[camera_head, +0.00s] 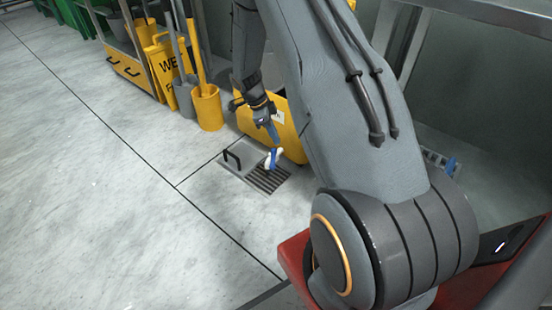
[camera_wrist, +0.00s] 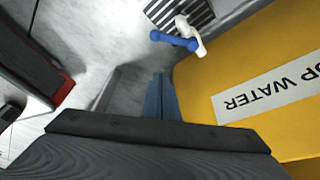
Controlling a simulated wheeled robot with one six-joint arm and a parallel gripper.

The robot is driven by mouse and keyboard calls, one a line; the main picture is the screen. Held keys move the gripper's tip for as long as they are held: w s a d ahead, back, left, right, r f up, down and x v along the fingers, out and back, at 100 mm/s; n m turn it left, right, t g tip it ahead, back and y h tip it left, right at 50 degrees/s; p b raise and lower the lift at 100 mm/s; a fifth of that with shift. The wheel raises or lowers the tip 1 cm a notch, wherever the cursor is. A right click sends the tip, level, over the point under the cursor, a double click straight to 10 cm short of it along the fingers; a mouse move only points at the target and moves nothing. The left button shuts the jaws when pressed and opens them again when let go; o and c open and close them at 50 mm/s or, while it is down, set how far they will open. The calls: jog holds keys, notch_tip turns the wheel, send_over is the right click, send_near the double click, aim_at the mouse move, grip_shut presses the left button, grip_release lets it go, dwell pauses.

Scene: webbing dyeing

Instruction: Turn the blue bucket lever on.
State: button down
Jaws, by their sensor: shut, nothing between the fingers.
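The blue lever (camera_head: 274,157) sits on a white spout or valve (camera_head: 268,162) low at the yellow bucket (camera_head: 288,128), above a floor grate. In the wrist view the blue lever (camera_wrist: 174,40) lies across the white valve (camera_wrist: 188,27), beside the bucket's wall (camera_wrist: 200,90). My gripper (camera_head: 273,138) points down, just above the lever in the head view. In the wrist view my gripper's narrow blue-grey fingers (camera_wrist: 160,78) are together and empty, with a gap in the picture between their tips and the lever. My arm hides part of the bucket.
A metal drain grate (camera_head: 267,179) and a plate with a black handle (camera_head: 232,158) lie in the floor below. A yellow holder (camera_head: 207,108) with a long handle and a yellow wet-floor sign (camera_head: 164,69) stand to the left. The floor at left is clear.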

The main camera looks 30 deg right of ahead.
aim_at(273, 159)
notch_tip(273, 159, down, 11)
jog(key=b, duration=0.6)
jog(key=shift+d+f+m, duration=0.15)
jog(key=shift+d+m, duration=0.15)
jog(key=shift+d, duration=0.1)
jog(key=shift+d, duration=0.1)
